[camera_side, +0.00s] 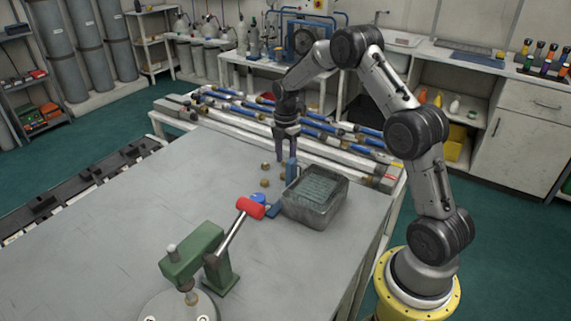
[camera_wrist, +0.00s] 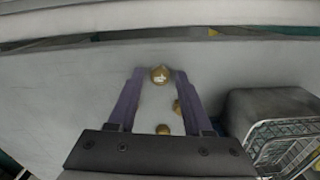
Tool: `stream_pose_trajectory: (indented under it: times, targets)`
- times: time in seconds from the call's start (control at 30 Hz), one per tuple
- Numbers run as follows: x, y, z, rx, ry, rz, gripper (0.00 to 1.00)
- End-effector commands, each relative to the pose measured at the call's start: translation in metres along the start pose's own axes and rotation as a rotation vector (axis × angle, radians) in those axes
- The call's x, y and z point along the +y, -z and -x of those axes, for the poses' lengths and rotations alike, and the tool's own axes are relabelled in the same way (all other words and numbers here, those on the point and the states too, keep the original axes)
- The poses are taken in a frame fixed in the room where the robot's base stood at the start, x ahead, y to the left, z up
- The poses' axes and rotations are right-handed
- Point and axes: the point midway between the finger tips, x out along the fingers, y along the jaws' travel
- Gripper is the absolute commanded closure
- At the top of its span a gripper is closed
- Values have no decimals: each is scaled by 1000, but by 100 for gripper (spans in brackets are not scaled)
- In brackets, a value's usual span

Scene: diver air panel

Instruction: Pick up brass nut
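Several small brass nuts lie on the grey table. In the side view one brass nut (camera_side: 265,166) lies left of my gripper (camera_side: 286,158) and another nut (camera_side: 264,182) lies nearer the camera. In the wrist view, my gripper (camera_wrist: 160,73) has its two purple fingers spread apart. A brass nut (camera_wrist: 160,75) appears between the fingertips, with no clear contact on either side. Two more nuts, one (camera_wrist: 177,107) partly hidden by the right finger and one (camera_wrist: 163,129) near the palm, show between the fingers. The height of the fingertips above the table is hard to tell.
A grey bin (camera_side: 316,198) with a wire basket stands close to the right of the nuts. A blue upright piece (camera_side: 291,171) stands beside it. A red-handled lever (camera_side: 250,208) on a green fixture is nearer the camera. Blue and grey tubes (camera_side: 325,127) lie behind. The left table is clear.

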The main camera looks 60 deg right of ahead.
Motion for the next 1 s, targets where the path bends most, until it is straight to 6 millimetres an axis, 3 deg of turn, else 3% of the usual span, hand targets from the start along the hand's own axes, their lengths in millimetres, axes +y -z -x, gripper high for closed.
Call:
stream_pose_trajectory:
  times: [0.03, 0.27, 0.73, 1.0]
  targets:
    - [0, 0, 0, 0, 0, 0, 61]
    - [0, 0, 0, 0, -1, 0, 100]
    - [1, 0, 4, -1, -3, 0, 100]
    - [1, 0, 35, -2, -7, 0, 100]
